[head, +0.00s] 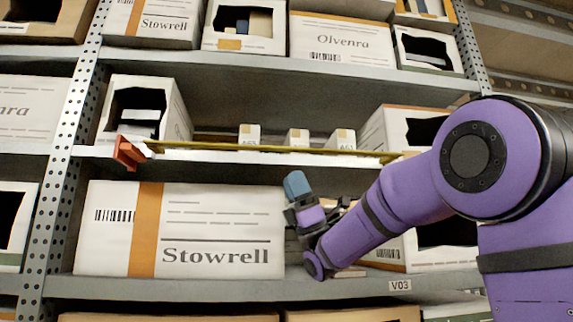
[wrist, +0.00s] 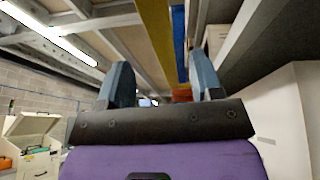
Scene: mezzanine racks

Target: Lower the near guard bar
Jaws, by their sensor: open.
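A long yellow guard bar (head: 270,149) runs almost level across the front of the middle shelf. Its left end meets an orange-red bracket (head: 128,152) near the perforated post; its right end passes toward my arm. My gripper (head: 297,184) is below the bar, in front of the lower shelf, with its blue fingers pointing up. In the wrist view my gripper (wrist: 162,80) is open and empty, and the yellow bar (wrist: 155,30) passes overhead, apart from the fingers. An orange-red piece (wrist: 182,95) shows between the fingers in the background.
A large Stowrell box (head: 215,230) fills the lower shelf left of my gripper. Small white boxes (head: 297,139) stand behind the bar on the middle shelf. A blue strip (wrist: 178,40) runs beside the yellow bar in the wrist view. A perforated post (head: 70,180) stands at left.

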